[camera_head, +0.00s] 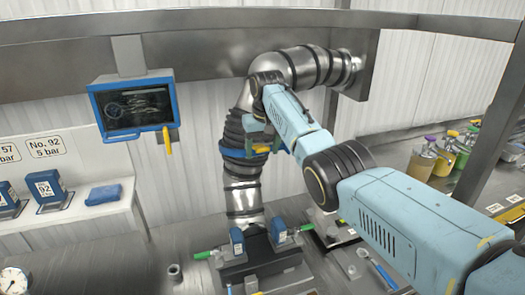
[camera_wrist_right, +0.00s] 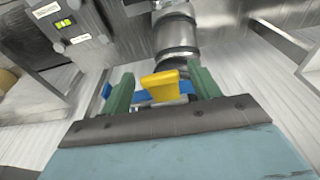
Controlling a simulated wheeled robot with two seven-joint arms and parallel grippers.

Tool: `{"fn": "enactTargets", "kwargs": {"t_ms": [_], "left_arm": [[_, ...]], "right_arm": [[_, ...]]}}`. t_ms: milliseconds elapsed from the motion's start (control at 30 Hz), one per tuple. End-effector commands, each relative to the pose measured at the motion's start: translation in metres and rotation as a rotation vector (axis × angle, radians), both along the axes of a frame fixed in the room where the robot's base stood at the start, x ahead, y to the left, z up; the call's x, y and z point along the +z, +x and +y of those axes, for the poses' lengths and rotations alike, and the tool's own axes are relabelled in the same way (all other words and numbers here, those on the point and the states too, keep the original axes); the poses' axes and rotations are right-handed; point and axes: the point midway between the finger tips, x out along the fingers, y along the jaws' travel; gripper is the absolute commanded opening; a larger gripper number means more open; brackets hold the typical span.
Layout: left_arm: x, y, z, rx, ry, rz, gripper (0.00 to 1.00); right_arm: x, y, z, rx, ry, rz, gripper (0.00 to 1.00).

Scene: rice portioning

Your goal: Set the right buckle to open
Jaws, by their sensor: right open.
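A silver pipe with dark ribbed sleeves carries a blue clamp band (camera_head: 240,153), and a yellow buckle lever (camera_head: 262,149) sits at its right side. My right gripper (camera_head: 256,137) is at this lever, partly covered by my arm. In the right wrist view, the yellow lever (camera_wrist_right: 160,85) stands between the two green fingers of my right gripper (camera_wrist_right: 163,88), with a gap on each side. The fingers are open, and the blue band (camera_wrist_right: 150,95) lies behind the lever. My left gripper is not in view.
A blue-framed screen (camera_head: 134,106) hangs on the left. Below the pipe stands a dark device (camera_head: 259,259) with blue blocks and green handles. Bottles with coloured tops (camera_head: 447,158) stand on the right bench. A shelf (camera_head: 75,215) with blue boxes is at the left.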

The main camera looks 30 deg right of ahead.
Motion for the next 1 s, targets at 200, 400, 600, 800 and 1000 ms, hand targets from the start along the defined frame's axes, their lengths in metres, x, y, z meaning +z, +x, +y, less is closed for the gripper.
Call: {"fn": "enactTargets", "kwargs": {"t_ms": [200, 400, 600, 800, 1000], "left_arm": [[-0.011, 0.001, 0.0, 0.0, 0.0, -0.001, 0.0], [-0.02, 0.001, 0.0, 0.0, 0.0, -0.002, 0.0], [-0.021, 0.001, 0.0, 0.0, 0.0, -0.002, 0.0], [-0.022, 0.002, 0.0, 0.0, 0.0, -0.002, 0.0], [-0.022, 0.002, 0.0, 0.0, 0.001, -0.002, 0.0]], "right_arm": [[0.042, -0.006, 0.001, 0.0, 0.0, -0.008, 0.62], [0.086, -0.014, 0.002, -0.001, 0.0, -0.006, 0.62], [0.115, -0.02, 0.003, -0.001, 0.0, -0.002, 0.62], [0.124, -0.022, 0.003, 0.0, 0.0, 0.0, 0.62], [0.124, -0.022, 0.003, 0.0, 0.0, 0.0, 0.62]]}}
